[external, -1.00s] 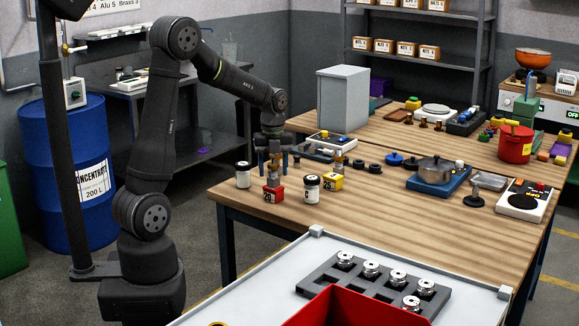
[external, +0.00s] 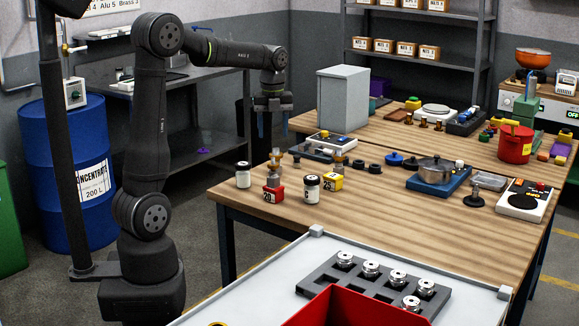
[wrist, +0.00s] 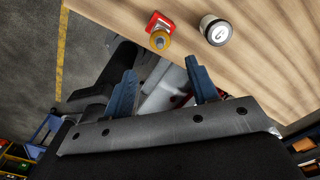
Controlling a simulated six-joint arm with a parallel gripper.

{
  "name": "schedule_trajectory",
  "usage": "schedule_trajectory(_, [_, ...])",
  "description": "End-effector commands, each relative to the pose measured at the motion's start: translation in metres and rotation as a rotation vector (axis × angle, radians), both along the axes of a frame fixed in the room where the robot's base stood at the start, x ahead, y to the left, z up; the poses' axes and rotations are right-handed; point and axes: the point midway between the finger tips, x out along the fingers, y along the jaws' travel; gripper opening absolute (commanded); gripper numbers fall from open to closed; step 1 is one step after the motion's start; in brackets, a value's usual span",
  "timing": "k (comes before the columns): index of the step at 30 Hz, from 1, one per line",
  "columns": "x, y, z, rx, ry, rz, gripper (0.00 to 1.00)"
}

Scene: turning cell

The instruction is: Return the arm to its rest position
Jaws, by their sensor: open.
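My gripper (external: 272,125) is open and empty, with its blue fingers pointing down above the left end of the wooden table. In the wrist view my gripper (wrist: 163,92) shows its two blue fingers spread apart with nothing between them. The red block marked 20 (external: 273,193), with a brass-coloured piece on top, stands on the table below my gripper and apart from it. That block also shows in the wrist view (wrist: 157,24), beyond the fingers, beside a white-lidded jar (wrist: 216,30).
Two white-lidded jars (external: 243,175) (external: 312,188) and a yellow block (external: 333,181) stand near the table's front left edge. A grey box (external: 342,98) rises behind, to the right of my gripper. A grey rack with silver parts (external: 374,284) and a red bin (external: 355,308) are in front.

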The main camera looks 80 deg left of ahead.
Motion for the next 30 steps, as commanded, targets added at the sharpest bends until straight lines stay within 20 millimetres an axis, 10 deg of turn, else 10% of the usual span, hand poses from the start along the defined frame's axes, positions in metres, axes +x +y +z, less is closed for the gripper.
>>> schedule_trajectory(14, [0.000,0.000,-0.012,0.000,0.001,0.000,0.53])
schedule_trajectory(30, [-0.001,0.000,-0.115,-0.002,0.002,0.000,0.53])
